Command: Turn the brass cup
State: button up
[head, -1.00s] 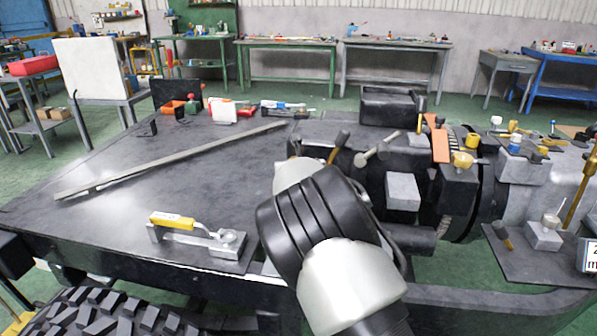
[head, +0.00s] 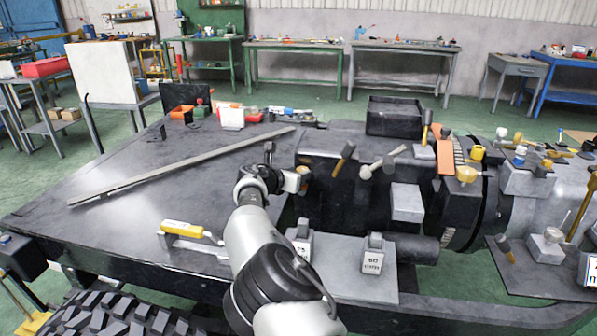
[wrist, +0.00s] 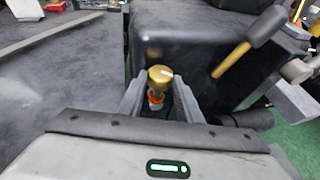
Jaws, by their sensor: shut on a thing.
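The brass cup (wrist: 160,74) shows in the wrist view as a small gold round top with an orange and white part below it. It stands between the two fingers of my gripper (wrist: 160,98), which are shut on it. In the head view my gripper (head: 294,183) is at the left end of the dark machine block, with a small bit of the brass cup (head: 304,170) showing at its tip. The cup's lower part is hidden by the fingers.
The dark machine body (head: 325,150) stands just right of my gripper. A hammer (wrist: 248,45) lies on it. Weight blocks (head: 374,255) stand on a grey plate in front. A long bar (head: 180,165) and a yellow-handled clamp (head: 185,230) lie on the tabletop at left.

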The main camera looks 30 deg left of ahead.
jog(key=shift+s+f, duration=0.1)
jog(key=shift+f, duration=0.15)
jog(key=o, duration=0.8)
jog(key=shift+r, duration=0.15)
jog(key=p+v, duration=0.3)
jog(key=v, duration=1.4)
jog(key=shift+s+r, duration=0.1)
